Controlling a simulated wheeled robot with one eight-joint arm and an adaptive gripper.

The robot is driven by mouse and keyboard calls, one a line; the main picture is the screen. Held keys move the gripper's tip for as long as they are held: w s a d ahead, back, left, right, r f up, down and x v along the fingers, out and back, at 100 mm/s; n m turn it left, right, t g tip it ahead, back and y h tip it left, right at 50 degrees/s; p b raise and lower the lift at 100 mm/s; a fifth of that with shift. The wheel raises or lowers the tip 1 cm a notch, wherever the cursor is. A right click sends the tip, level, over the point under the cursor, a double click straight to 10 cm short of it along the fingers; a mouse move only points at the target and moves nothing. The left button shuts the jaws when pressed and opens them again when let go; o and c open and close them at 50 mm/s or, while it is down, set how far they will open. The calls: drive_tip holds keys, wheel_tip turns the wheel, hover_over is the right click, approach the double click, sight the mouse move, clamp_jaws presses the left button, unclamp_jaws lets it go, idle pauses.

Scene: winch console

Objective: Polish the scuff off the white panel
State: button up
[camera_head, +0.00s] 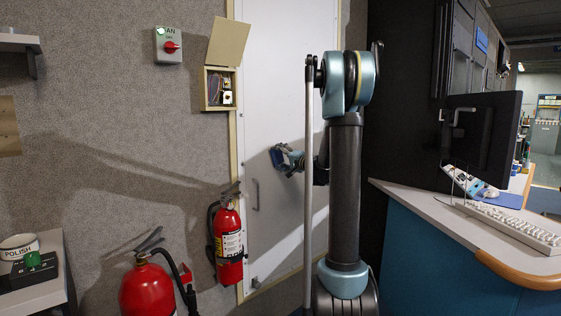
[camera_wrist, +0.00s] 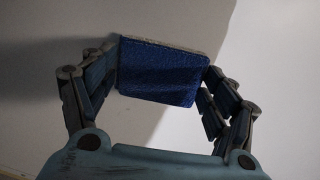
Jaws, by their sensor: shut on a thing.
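The white panel (camera_head: 280,70) is the tall pale door-like surface behind my arm in the head view, and its pale surface (camera_wrist: 270,110) fills much of the wrist view. My gripper (camera_head: 287,160) is at mid height in front of the panel. In the wrist view my gripper (camera_wrist: 161,78) is shut on a blue pad (camera_wrist: 158,75) with a pale backing edge, one finger at each side. The pad is close to the panel; I cannot tell whether it touches. I see no scuff in either view; shadow or the pad may hide it. A container marked POLISH (camera_head: 18,246) stands at the far left.
Two red fire extinguishers (camera_head: 229,245) (camera_head: 148,290) stand left of the panel. A console desk (camera_head: 460,235) with a monitor (camera_head: 483,140) and keyboard (camera_head: 515,228) is at right.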

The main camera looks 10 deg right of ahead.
drive_tip(key=shift+s+a, duration=0.25)
drive_tip(key=shift+a, duration=0.2)
drive_tip(key=shift+s+d, duration=0.1)
drive_tip(key=shift+s, duration=0.05)
idle(0.3)
drive_tip(key=shift+w+d, duration=1)
drive_tip(key=shift+d, duration=0.15)
drive_tip(key=shift+w+d, duration=0.1)
drive_tip(key=shift+w+d, duration=0.35)
drive_tip(key=shift+d, duration=0.25)
drive_tip(key=shift+w+d, duration=0.3)
drive_tip(key=shift+d, duration=0.25)
drive_tip(key=shift+w+d, duration=0.95)
drive_tip(key=shift+d, duration=0.15)
